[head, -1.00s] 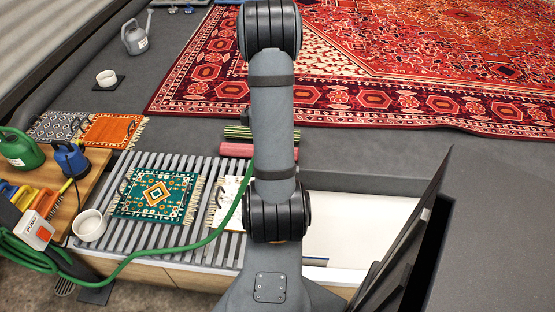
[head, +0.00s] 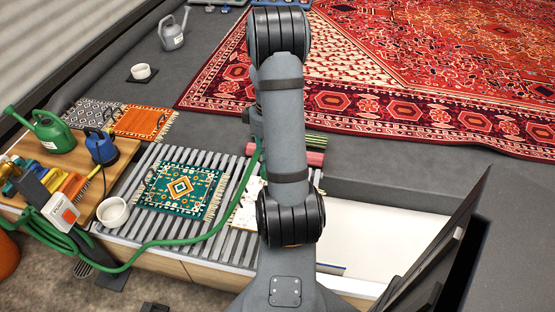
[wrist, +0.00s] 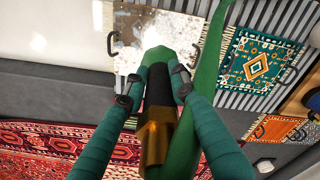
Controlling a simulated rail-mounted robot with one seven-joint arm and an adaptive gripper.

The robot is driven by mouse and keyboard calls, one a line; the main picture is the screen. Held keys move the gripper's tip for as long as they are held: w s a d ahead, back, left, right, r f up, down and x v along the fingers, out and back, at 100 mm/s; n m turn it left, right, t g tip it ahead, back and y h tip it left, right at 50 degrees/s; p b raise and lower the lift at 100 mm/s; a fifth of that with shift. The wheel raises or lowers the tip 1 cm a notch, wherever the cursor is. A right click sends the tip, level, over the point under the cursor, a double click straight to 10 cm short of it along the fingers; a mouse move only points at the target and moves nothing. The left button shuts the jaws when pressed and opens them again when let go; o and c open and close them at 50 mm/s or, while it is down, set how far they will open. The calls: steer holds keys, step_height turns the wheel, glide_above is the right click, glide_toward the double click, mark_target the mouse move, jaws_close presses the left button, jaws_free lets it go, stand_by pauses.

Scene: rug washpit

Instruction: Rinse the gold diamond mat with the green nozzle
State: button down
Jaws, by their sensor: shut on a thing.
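The gold diamond mat (head: 180,188) is teal with a gold and cream diamond and fringed ends. It lies flat on the grey slatted rack, left of my arm; the wrist view shows it (wrist: 260,65) at right. My gripper (wrist: 153,82) is shut on the green nozzle (wrist: 158,56), which has a black sleeve and a brass-coloured collar. The nozzle is over or near a pale, stained mat (wrist: 155,35), not over the gold diamond mat in the wrist view. No water shows. My arm hides the gripper and nozzle in the head view.
The green hose (head: 200,238) runs across the slatted rack (head: 150,228). A white bowl (head: 113,212) stands beside the gold diamond mat. A wooden board (head: 75,160) holds a green watering can (head: 48,130) and a blue pump-like item (head: 101,147). A white basin (head: 385,235) lies right.

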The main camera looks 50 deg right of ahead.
steer(key=shift+w+a+p, duration=0.55)
steer(key=shift+w+a, duration=2.15)
steer(key=shift+w, duration=2.8)
steer(key=shift+w+d+p, duration=1.65)
steer(key=shift+d+p, duration=0.7)
steer(key=shift+d, duration=1)
steer(key=s+d, duration=0.6)
steer(key=s, duration=0.6)
steer(key=s+d, duration=0.5)
steer(key=s, duration=0.7)
steer(key=shift+s+d, duration=0.15)
steer(key=shift+d, duration=0.25)
